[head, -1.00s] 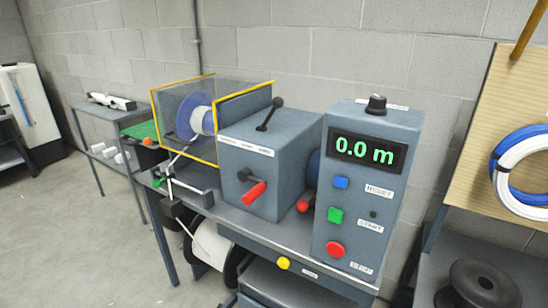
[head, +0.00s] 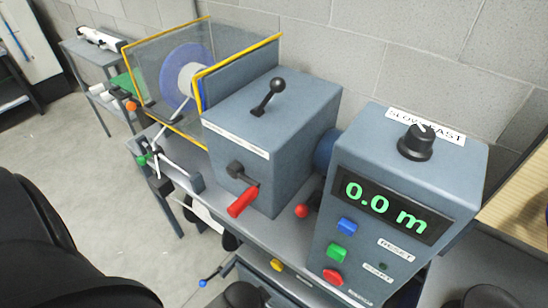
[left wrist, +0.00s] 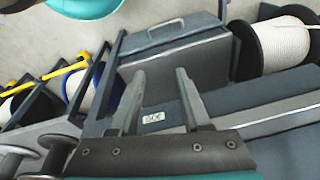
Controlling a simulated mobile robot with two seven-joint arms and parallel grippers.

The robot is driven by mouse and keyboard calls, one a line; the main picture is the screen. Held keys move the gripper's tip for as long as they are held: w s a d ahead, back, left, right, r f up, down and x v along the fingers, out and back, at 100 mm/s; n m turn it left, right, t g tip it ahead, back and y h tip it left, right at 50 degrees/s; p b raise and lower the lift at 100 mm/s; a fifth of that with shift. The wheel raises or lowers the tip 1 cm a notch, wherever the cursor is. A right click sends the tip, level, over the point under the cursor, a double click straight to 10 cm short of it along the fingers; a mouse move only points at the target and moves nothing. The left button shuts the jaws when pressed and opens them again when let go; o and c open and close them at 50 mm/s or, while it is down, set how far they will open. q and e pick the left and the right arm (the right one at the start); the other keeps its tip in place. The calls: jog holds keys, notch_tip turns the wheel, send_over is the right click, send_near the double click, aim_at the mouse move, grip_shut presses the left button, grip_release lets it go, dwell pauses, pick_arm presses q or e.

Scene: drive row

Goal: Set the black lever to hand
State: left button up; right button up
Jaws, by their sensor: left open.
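The black lever (head: 270,96), with a round ball knob, stands in a slot on top of the grey gearbox (head: 290,110) in the head view. It leans up and slightly right. A white label strip (head: 236,138) runs along the gearbox's front top edge, but its words are too small to read. My left gripper (left wrist: 156,88) shows in the left wrist view with two fingers apart and nothing between them. It is over dark grey equipment, and the lever is not in that view. My right gripper is not in view.
A red-handled crank (head: 243,200) sticks out of the gearbox front. Right of it stands a control box (head: 405,180) reading 0.0 m, with a black knob on top. A yellow-edged clear guard (head: 150,60) encloses a blue reel. Spools of rope (left wrist: 283,45) lie near the left gripper.

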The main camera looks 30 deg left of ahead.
pick_arm(q)
jog(key=w+a+r+m+t+y+p, duration=0.1)
jog(key=w+r+m+p, duration=0.15)
jog(key=r, duration=0.55)
jog(key=w+a+r+m+t+y+p, duration=0.1)
jog(key=w+r+m+p, duration=0.2)
jog(key=r, duration=0.6)
jog(key=m+t+y, duration=0.8)
jog(key=m+t, duration=0.2)
jog(key=m, duration=1.6)
send_near(268, 98)
jog(key=x, duration=0.4)
jog(key=r+x, duration=0.1)
jog(key=x, duration=0.3)
jog(key=d+x, duration=0.1)
jog(key=x, duration=0.4)
jog(key=shift+w+a+r+p, duration=0.1)
jog(key=shift+w+r+p, duration=0.2)
jog(key=shift+w, duration=0.05)
grip_shut()
